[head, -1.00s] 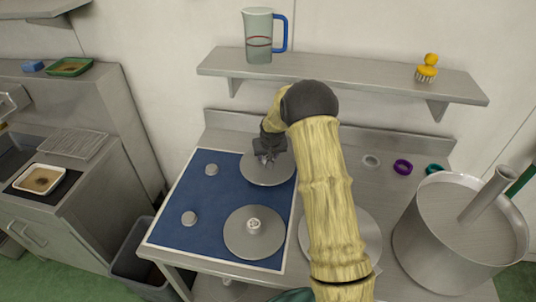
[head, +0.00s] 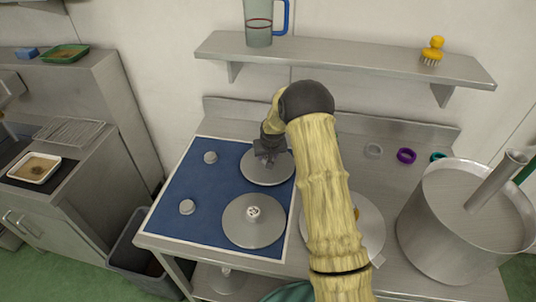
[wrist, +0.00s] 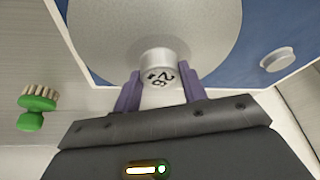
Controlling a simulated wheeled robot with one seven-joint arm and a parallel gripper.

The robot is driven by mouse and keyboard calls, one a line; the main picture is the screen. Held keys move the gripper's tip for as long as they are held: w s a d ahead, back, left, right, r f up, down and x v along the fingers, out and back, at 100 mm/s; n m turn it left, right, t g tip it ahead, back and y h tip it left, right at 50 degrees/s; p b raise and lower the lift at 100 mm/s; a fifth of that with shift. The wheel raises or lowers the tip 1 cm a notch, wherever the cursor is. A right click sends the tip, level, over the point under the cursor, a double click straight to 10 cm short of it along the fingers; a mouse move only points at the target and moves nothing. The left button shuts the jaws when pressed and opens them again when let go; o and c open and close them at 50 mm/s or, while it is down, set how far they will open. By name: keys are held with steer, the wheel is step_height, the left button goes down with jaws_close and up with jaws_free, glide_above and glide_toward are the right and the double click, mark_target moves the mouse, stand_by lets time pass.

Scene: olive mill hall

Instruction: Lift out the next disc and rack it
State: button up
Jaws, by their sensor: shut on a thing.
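My gripper (head: 268,160) is shut on the hub of a grey metal disc (head: 281,174) at the back of the blue mat. In the wrist view, the hub (wrist: 163,62) sits between the purple fingers (wrist: 160,92). It bears dark figures that I cannot read for sure. The held disc (wrist: 205,30) shows flat above the mat; I cannot tell how much space is under it. A second disc (head: 240,233) with a pale hub lies at the front of the mat. A third round plate (head: 368,232) is partly hidden behind my arm.
The blue mat (head: 190,180) carries two small grey knobs (head: 210,157). A big steel pot (head: 430,235) stands right. White, purple and teal rings (head: 406,156) lie at the back. A shelf (head: 340,58) holds a jug (head: 258,25) and yellow brush (head: 432,50). A green brush (wrist: 36,103) shows in the wrist view.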

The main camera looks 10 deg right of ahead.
steer(key=shift+f+b, duration=0.4)
steer(key=shift+f, duration=0.1)
stand_by(0.8)
steer(key=o, duration=1.3)
steer(key=shift+o, duration=0.2)
steer(key=b+v, duration=0.3)
steer(key=v, duration=1.4)
steer(key=shift+s+r, duration=0.1)
steer(key=shift+s, duration=0.05)
steer(key=s+f+g, duration=0.1)
steer(key=s, duration=2.7)
steer(key=shift+f+g, duration=0.35)
steer(key=shift+g, duration=0.05)
